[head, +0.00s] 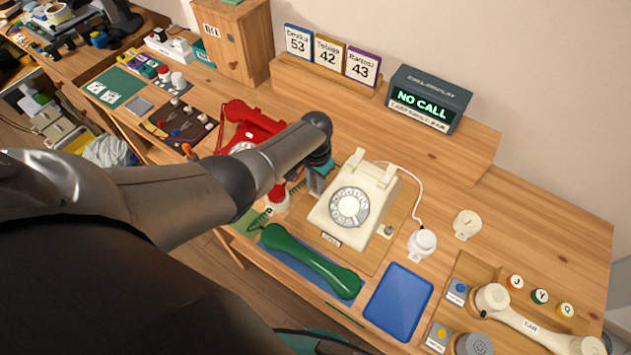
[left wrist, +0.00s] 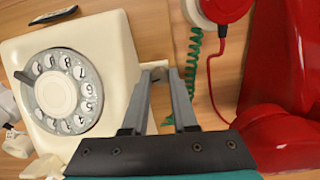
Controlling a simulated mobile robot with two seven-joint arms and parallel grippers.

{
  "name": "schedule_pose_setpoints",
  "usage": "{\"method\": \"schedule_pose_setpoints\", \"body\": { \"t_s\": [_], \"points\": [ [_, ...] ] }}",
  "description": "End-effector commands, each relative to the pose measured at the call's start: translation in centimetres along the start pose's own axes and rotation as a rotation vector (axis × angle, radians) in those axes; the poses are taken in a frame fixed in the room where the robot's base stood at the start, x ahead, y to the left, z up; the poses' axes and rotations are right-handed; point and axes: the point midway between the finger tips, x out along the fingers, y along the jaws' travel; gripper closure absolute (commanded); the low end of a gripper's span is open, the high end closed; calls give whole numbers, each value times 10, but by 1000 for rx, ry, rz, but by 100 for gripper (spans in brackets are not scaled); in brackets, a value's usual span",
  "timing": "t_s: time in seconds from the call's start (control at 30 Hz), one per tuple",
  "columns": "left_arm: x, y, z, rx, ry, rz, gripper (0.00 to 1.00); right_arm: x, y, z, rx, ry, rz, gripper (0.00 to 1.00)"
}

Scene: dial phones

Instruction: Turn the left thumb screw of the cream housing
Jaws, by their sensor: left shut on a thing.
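The cream housing (head: 328,212) is a dial phone with a grey rotary dial, on a wooden board in the middle of the desk. It also shows in the left wrist view (left wrist: 110,40). My left gripper (head: 318,180) is at the housing's left side. In the left wrist view its two fingers (left wrist: 159,70) meet the housing's side edge, shut on a small part there, which I take to be the left thumb screw. The screw itself is mostly hidden by the fingertips. A knob (head: 388,231) shows on the housing's right side. My right gripper is not in view.
A red phone (head: 252,122) stands close on the left, with a red-topped white item (head: 277,198) and a green cord near the gripper. A green handset (head: 310,262) lies in front. A blue tray (head: 398,302) and a white plug (head: 421,243) are to the right.

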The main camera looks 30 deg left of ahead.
Motion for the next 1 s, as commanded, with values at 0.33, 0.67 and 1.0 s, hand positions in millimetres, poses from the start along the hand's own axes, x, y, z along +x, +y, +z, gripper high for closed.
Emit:
{"method": "schedule_pose_setpoints", "body": {
  "t_s": [0.33,0.67,1.0],
  "points": [
    [0,0,0,329,1,1,100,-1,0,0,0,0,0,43],
    [0,1,0,643,1,1,100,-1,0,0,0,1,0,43],
    [1,1,0,967,1,1,100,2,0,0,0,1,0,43]
  ]
}}
